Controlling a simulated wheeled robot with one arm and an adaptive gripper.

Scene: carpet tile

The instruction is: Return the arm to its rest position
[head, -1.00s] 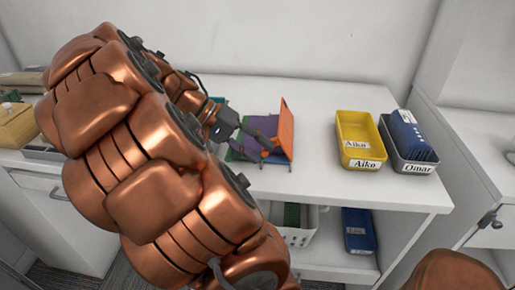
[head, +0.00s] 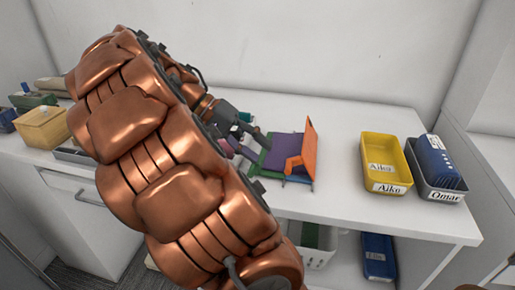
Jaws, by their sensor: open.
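My copper-coloured arm (head: 160,170) reaches from the lower middle up over the left part of the white worktop. My gripper (head: 252,145) is dark, open and seemingly empty. It is at the left side of a small rack with an orange end panel (head: 310,145). A purple flat piece (head: 284,147) and green parts show in the rack. The arm hides the rack's left side and part of the gripper, so I cannot tell whether the fingers touch anything.
A yellow bin labelled Aiko (head: 370,178) and a grey bin labelled Omar (head: 425,188), holding blue items (head: 437,160), stand at right. A yellow box (head: 42,128) is at far left. A white basket (head: 318,258) and a blue container (head: 378,258) sit below. The back worktop is clear.

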